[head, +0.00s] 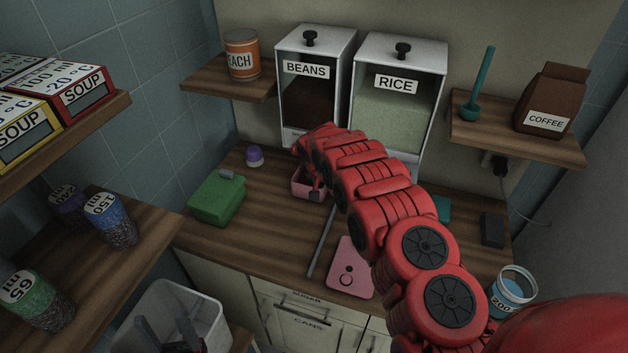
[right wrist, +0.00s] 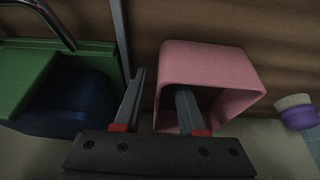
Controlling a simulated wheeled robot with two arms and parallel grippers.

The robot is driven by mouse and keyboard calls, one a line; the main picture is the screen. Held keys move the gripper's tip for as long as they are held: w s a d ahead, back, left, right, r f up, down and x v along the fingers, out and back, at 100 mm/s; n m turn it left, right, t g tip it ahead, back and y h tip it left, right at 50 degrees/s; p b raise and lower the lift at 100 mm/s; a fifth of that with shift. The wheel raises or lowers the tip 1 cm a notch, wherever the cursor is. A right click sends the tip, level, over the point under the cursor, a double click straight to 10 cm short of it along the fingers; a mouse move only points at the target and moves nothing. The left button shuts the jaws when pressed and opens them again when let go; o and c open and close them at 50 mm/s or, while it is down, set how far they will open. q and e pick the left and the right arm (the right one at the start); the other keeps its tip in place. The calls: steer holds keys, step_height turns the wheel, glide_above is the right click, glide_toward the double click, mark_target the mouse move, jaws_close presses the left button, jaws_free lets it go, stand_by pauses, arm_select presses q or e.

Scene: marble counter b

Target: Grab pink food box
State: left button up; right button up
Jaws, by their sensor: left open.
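The pink food box (head: 303,187) sits on the wooden counter below the beans dispenser, partly hidden by my right gripper (head: 318,190). In the right wrist view the pink box (right wrist: 213,58) is hollow and its opening faces my right gripper (right wrist: 160,85). One finger reaches inside the opening and the other is outside, left of the box. The fingers are apart, with the near wall between them. A pink lid (head: 350,268) with a ring lies on the counter nearer me. My left gripper (head: 164,335) is open, low at the left, by the white bin.
A green box (head: 217,199) with a handle stands left of the pink box; it shows in the wrist view (right wrist: 60,65). A purple-capped jar (head: 254,156) stands behind. A grey bar (head: 320,243) lies beside the lid. Beans (head: 309,95) and rice (head: 395,120) dispensers stand at the back.

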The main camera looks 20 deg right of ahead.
steer(key=shift+d+f, duration=0.1)
steer(key=shift+f, duration=0.2)
steer(key=shift+c, duration=0.2)
jaws_close()
stand_by(1.1)
